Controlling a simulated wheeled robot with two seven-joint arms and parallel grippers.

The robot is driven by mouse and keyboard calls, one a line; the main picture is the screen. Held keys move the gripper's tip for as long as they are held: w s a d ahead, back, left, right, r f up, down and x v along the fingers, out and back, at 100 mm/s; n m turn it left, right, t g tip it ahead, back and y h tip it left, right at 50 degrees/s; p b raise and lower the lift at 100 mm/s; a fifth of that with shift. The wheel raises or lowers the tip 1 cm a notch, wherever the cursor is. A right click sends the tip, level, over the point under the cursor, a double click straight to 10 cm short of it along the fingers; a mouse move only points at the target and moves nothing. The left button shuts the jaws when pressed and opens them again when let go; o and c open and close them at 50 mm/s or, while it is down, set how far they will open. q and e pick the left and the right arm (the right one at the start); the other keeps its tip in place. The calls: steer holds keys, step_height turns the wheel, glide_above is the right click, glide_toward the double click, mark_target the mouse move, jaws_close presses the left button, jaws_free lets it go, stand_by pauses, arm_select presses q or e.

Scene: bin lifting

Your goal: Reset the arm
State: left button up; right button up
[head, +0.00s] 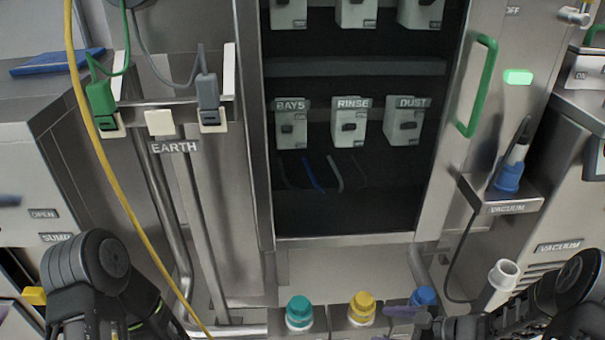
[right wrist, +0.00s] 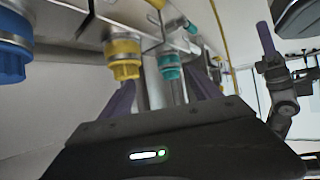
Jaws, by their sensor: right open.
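My right arm (head: 570,295) comes in at the lower right of the head view, with a purple finger of the right gripper (head: 400,311) near the blue knob. In the right wrist view the right gripper (right wrist: 163,95) has its two purple fingers apart and nothing visible between them. My left arm (head: 88,265) is at the lower left of the head view, its gripper mostly out of frame. In the right wrist view a purple finger, apparently of my left gripper (right wrist: 267,38), points up at the right; its jaw opening cannot be made out.
Teal (head: 299,312), yellow (head: 362,307) and blue (head: 424,296) capped fittings line the panel's bottom edge. A yellow cable (head: 110,180) hangs at the left. A vacuum holder (head: 505,200) and white pipe end (head: 503,274) stand at the right. A green handle (head: 485,85) is above.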

steer(key=s+a+f+m+h, duration=0.25)
steer(key=f+m+h, duration=0.35)
steer(key=f+m, duration=0.45)
steer(key=s+a+m+g, duration=0.2)
steer(key=s+a, duration=0.3)
steer(key=s, duration=0.3)
steer(key=s+a+m+g, duration=0.25)
steer(key=s+a, duration=0.25)
steer(key=s, duration=0.3)
arm_select(q)
step_height(320, 180, up, 35)
steer(key=s+d+p, duration=0.1)
steer(key=s+p, duration=0.1)
steer(key=p, duration=3.2)
steer(key=shift+s+d+g+h+p, duration=0.15)
steer(key=shift+s+g+h+p, duration=0.15)
steer(key=shift+g+p, duration=0.1)
arm_select(e)
step_height(320, 180, up, 34)
steer(key=s+a, duration=0.1)
steer(key=s, duration=0.1)
steer(key=shift+a+n, duration=0.3)
steer(key=shift+a, duration=0.1)
arm_select(q)
steer(key=shift+f, duration=0.1)
